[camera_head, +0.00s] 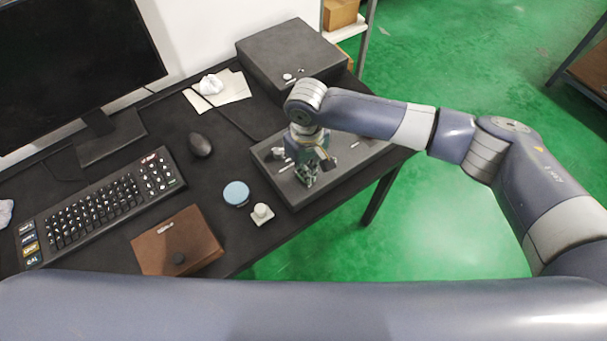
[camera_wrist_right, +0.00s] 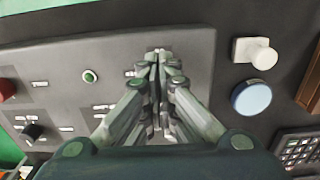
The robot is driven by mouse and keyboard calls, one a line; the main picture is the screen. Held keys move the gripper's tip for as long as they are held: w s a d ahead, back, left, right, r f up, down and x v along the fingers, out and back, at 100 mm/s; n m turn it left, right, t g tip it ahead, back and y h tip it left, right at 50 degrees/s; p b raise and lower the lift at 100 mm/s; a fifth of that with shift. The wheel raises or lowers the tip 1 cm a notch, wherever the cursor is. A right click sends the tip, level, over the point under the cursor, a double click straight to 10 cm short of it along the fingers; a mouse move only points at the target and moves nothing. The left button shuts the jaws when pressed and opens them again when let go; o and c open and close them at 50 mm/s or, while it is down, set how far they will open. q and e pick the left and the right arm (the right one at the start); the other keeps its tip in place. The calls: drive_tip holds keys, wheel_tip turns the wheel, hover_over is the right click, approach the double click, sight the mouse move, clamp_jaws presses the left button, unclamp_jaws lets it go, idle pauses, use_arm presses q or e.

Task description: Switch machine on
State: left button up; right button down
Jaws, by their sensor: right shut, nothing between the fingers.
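A flat grey control panel (camera_head: 347,170) lies on the black desk near its right edge, mostly behind my right arm in the head view. In the right wrist view the panel (camera_wrist_right: 205,75) carries a small green button (camera_wrist_right: 90,76), a red knob or button (camera_wrist_right: 7,88) cut by the left edge, a black rotary knob (camera_wrist_right: 33,132) and several small labels too blurred to read. My right gripper (camera_head: 307,180) is over the panel, shut and empty. In the wrist view its fingertips (camera_wrist_right: 158,60) are right of the green button; contact with the panel is unclear. My left gripper is not in view.
A blue round disc (camera_head: 236,193) and a white knob on a plate (camera_head: 262,213) sit beside the panel. A brown case (camera_head: 178,243), keyboard (camera_head: 100,205), mouse (camera_head: 200,145), monitor (camera_head: 70,60) and dark grey box (camera_head: 290,55) are on the desk. Green floor is open at right.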

drive_tip(key=shift+f+b, duration=0.35)
drive_tip(key=shift+f, duration=0.7)
drive_tip(key=shift+s, duration=0.1)
wheel_tip(320, 180, up, 7)
drive_tip(key=p, duration=0.8)
drive_tip(key=shift+r, duration=0.1)
idle(0.5)
